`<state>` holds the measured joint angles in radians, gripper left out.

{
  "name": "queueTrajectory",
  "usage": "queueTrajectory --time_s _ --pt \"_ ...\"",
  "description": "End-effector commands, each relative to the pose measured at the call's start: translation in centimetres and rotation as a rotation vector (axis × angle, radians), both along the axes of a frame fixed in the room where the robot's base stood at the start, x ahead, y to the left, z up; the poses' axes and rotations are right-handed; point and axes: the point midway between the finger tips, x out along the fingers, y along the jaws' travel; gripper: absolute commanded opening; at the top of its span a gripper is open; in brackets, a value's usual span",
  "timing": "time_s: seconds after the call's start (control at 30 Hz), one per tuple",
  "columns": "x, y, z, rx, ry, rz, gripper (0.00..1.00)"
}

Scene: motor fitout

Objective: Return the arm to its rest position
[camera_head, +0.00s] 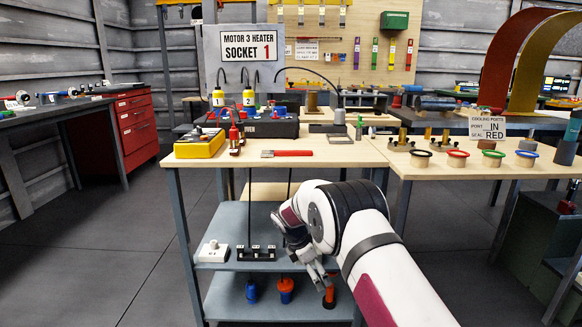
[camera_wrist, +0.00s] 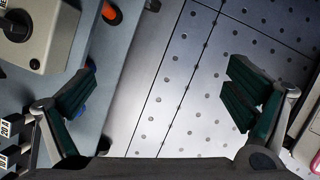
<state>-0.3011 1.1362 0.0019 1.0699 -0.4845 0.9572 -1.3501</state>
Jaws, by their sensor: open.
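My arm (camera_head: 345,215) reaches in from the lower right of the head view, white with black and dark red bands. It bends down in front of the table. My gripper (camera_head: 322,278) points downward at the front of the table's lower shelves. In the wrist view my gripper (camera_wrist: 160,98) has its two dark green finger pads wide apart, with nothing between them. Beneath them is the perforated grey floor, with a shelf edge on the left.
The wooden table (camera_head: 345,152) bears a yellow meter (camera_head: 198,145), a red-handled tool (camera_head: 287,153) and a dark terminal box (camera_head: 262,125). A grey shelf (camera_head: 225,225) below holds a white switch box (camera_head: 213,251). Several coloured rings stand on the right table (camera_head: 450,172). Floor at left is clear.

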Motion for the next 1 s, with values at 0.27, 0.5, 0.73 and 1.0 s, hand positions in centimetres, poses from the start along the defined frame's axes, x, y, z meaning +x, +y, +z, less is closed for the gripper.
queueTrajectory --time_s 0.27,0.5,0.73,1.0 --pt "-0.8 -1.0 3.4 0.019 -0.02 -0.082 0.97" --pt "-2.4 -2.3 8.3 0.049 -0.049 -0.203 0.97" --pt "-6.1 -4.5 15.6 0.098 -0.094 -0.4 0.97" --pt "-14.7 -7.9 25.2 0.171 -0.155 -0.72 0.97"
